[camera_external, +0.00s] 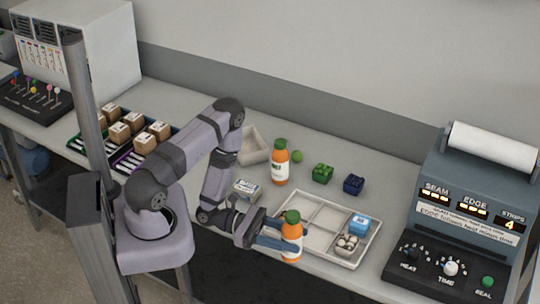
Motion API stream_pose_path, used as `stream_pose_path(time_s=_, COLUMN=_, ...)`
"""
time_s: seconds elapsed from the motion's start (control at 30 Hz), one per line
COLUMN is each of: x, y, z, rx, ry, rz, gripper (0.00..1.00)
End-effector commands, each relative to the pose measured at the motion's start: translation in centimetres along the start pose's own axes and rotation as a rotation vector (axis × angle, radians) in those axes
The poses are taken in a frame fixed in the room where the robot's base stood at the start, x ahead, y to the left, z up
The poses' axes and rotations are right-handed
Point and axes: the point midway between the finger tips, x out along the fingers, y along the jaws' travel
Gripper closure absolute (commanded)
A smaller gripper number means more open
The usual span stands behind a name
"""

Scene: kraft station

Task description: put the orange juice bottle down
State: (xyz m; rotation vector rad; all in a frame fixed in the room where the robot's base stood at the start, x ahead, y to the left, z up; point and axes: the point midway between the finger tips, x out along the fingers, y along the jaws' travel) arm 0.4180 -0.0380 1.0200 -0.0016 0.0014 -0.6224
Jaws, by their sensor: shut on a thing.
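An orange juice bottle with a green cap and white label (291,240) is held upright between the fingers of my gripper (279,244). My gripper is shut on it, at the front left edge of the white divided tray (334,213). I cannot tell whether the bottle's base touches anything.
The tray's right side holds a blue box (359,224) and an egg carton (346,244). A green block (322,173), a dark blue block (353,184), a green ball (297,156) and an empty bin (251,147) stand behind. A sealing machine (465,215) stands at right.

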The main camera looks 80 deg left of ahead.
Motion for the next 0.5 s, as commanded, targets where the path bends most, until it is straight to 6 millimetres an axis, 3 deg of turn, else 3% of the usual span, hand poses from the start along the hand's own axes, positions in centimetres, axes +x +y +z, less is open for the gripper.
stream_pose_path(time_s=0.27, x=0.0, y=4.8, z=0.1, rx=0.01, ry=-0.004, rz=0.065, gripper=0.87)
stream_pose_path(time_s=0.5, x=-0.6, y=11.2, z=1.6, rx=0.015, ry=-0.005, rz=0.158, gripper=0.87)
